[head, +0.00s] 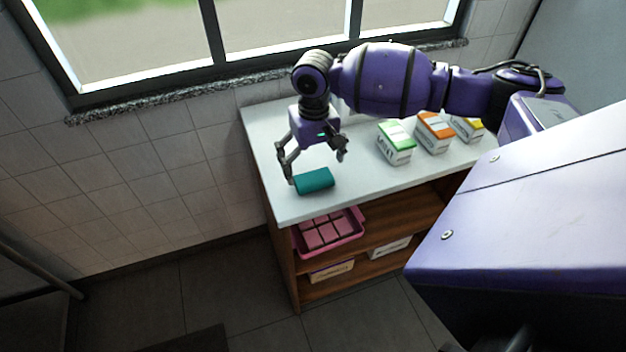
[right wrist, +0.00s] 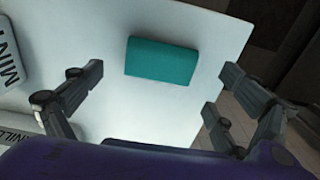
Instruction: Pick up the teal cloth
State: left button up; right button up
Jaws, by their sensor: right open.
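The teal cloth (head: 314,181) is a folded, block-like piece lying on the white countertop near its left front corner. It also shows whole in the right wrist view (right wrist: 161,61), beyond my fingers. My right gripper (head: 315,164) is open and empty, above and just behind the cloth in the head view. In the right wrist view the open fingers (right wrist: 160,92) stand wide to either side, apart from the cloth. My left gripper is not in view.
A pink tray (head: 297,246) sits on the shelf below. A window and tiled wall lie behind.

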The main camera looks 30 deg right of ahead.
aim_at(314, 177)
notch_tip(314, 177, down, 4)
jog(key=shift+r, duration=0.15)
jog(key=shift+a, duration=0.1)
jog(key=c, duration=1.2)
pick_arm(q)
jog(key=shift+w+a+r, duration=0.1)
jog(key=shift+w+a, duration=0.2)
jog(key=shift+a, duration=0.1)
